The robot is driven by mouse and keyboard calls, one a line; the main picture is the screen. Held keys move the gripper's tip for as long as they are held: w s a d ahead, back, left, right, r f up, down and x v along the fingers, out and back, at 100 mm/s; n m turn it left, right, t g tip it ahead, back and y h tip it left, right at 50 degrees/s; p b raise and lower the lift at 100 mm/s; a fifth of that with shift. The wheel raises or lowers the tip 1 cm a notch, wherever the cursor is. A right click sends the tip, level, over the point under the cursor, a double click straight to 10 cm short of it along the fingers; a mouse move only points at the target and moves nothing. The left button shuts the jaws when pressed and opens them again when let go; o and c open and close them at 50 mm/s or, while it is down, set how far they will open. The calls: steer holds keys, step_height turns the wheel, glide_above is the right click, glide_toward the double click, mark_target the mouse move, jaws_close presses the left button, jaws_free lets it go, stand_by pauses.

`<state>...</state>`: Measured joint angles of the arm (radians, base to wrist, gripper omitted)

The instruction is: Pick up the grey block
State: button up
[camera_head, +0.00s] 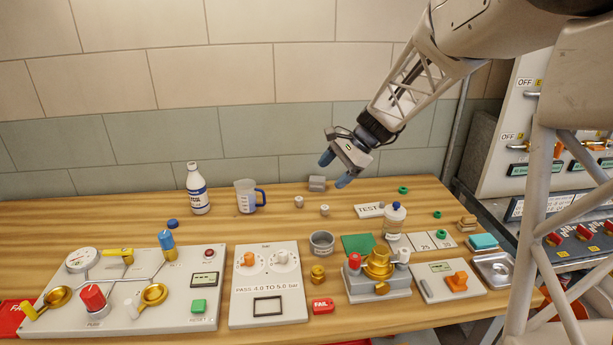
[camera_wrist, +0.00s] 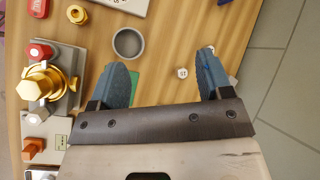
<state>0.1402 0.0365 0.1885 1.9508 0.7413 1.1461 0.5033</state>
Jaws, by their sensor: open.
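The grey block (camera_head: 317,183) is a small box on the wooden table near the back wall, in the middle of the head view. My gripper (camera_head: 335,169) is open and empty, above the table and slightly to the right of the block in that picture. In the wrist view, my gripper (camera_wrist: 163,64) shows two blue fingers spread wide with nothing between them touching. I cannot make out the grey block in the wrist view.
Two small white pieces (camera_head: 325,210) stand in front of the block. A measuring jug (camera_head: 246,197) and a white bottle (camera_head: 198,190) stand to its left. A grey cup (camera_head: 321,243), a brass valve unit (camera_head: 378,285) and panels fill the front.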

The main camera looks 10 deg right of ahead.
steer(key=w+d+f+m+y, duration=0.1)
steer(key=w+f+m, duration=0.15)
steer(key=w, duration=0.45)
steer(key=w+d+f+m+y, duration=0.2)
steer(key=w+f, duration=0.2)
steer(key=w, duration=0.3)
steer(key=m+t+y, duration=0.3)
steer(key=m, duration=0.2)
glide_toward(319, 178)
steer(key=x, duration=0.3)
steer(key=shift+n, duration=0.25)
steer(key=shift+w+a, duration=0.1)
steer(key=shift+x, duration=1.15)
steer(key=shift+a, duration=0.15)
steer(key=shift+h, duration=0.3)
steer(key=shift+x, duration=2.45)
